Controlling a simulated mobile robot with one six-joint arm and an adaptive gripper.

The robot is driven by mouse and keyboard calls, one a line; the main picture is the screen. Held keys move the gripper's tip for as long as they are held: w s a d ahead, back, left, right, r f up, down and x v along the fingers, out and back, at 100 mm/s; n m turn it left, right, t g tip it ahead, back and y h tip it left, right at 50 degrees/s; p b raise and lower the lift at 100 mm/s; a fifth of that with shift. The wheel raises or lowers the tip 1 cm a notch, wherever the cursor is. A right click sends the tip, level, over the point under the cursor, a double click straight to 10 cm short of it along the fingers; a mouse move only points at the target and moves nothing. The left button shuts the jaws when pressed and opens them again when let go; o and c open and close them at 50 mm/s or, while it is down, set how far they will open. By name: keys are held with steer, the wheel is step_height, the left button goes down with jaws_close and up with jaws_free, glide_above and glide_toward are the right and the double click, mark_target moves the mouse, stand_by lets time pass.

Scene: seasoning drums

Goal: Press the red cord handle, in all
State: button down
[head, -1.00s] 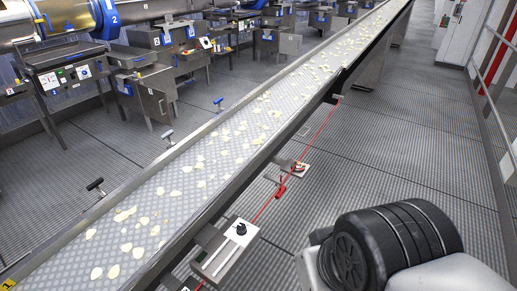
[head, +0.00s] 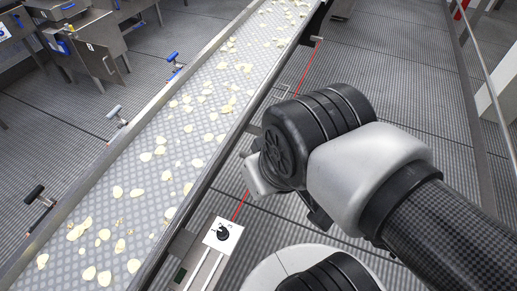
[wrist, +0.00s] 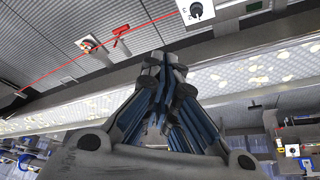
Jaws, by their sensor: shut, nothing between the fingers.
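The red cord handle (wrist: 121,33) shows in the wrist view as a small red piece on a thin red cord (wrist: 62,62), at the upper left. My gripper (wrist: 164,62) is shut and empty, its fingertips below and right of the handle in that picture and apart from it. In the head view the red cord (head: 310,62) runs along the conveyor's right side. My arm covers its middle part there, and the handle is hidden. The gripper's fingers are not clearly visible in the head view.
The conveyor (head: 150,190) carries pale chips and runs diagonally beside the cord. A white panel with a black knob (head: 222,234) is at its near edge; it also shows in the wrist view (wrist: 196,11). A red button (wrist: 87,45) is near the handle. Grated floor lies to the right.

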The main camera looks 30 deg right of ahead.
steer(key=w+d+n+t+h+p, duration=0.1)
steer(key=w+d+n+p, duration=0.25)
steer(key=w+d, duration=0.45)
steer(key=w+d+n+h+p, duration=0.15)
steer(key=w+d+p, duration=0.3)
steer(key=w, duration=0.65)
steer(key=w+d+f+n+t+y+p, duration=0.2)
steer(key=w+d+f+n+p, duration=0.15)
steer(key=w+f, duration=0.3)
step_height(320, 180, down, 10)
steer(key=a+n+y+p, duration=0.2)
steer(key=n+y+p, duration=0.2)
steer(key=shift+s+a+r+t, duration=0.2)
steer(key=shift+a+r+t, duration=0.05)
steer(key=shift+a+t, duration=0.15)
steer(key=shift+n, duration=0.25)
step_height(320, 180, down, 8)
steer(key=b, duration=0.5)
steer(key=shift+r, duration=0.15)
steer(key=shift+f+b, duration=0.55)
steer(key=shift+b, duration=0.05)
